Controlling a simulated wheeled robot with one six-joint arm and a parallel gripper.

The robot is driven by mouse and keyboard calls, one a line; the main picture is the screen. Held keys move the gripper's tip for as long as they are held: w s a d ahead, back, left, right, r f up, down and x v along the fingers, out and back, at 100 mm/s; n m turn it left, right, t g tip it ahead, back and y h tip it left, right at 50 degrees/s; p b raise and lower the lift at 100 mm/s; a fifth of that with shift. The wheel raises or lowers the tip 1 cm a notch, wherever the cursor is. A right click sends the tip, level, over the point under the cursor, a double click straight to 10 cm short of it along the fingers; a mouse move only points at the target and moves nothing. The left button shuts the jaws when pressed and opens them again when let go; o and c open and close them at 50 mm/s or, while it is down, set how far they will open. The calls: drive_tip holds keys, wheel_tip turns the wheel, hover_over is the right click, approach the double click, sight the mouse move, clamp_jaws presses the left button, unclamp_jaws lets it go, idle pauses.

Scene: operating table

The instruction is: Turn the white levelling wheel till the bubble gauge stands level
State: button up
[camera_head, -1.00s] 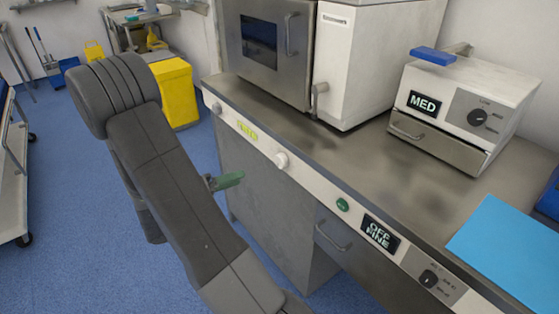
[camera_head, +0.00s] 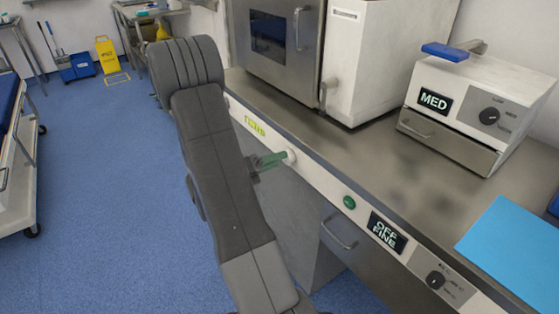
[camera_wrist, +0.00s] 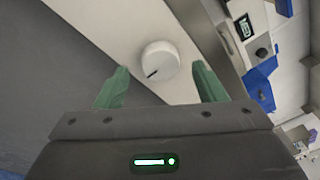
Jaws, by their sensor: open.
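The white levelling wheel (camera_wrist: 160,61) is a round knob with a dark mark on the pale front panel; in the head view the wheel (camera_head: 290,156) sits at the tips of my gripper (camera_head: 272,160). In the wrist view my gripper (camera_wrist: 160,86) is open, its green fingers to either side of and just short of the wheel, with gaps on both sides. The bubble gauge (camera_head: 255,126) is a small yellow-green strip on the panel, left of the wheel; its bubble is too small to read. My arm hides part of the panel's left end.
A drawer handle (camera_head: 338,232) juts out below. The steel worktop (camera_head: 400,190) carries a MED box (camera_head: 470,115) and a blue sheet (camera_head: 515,245).

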drive_tip(key=shift+x, duration=0.95)
drive_tip(key=c, duration=1)
drive_tip(key=shift+m, duration=0.3)
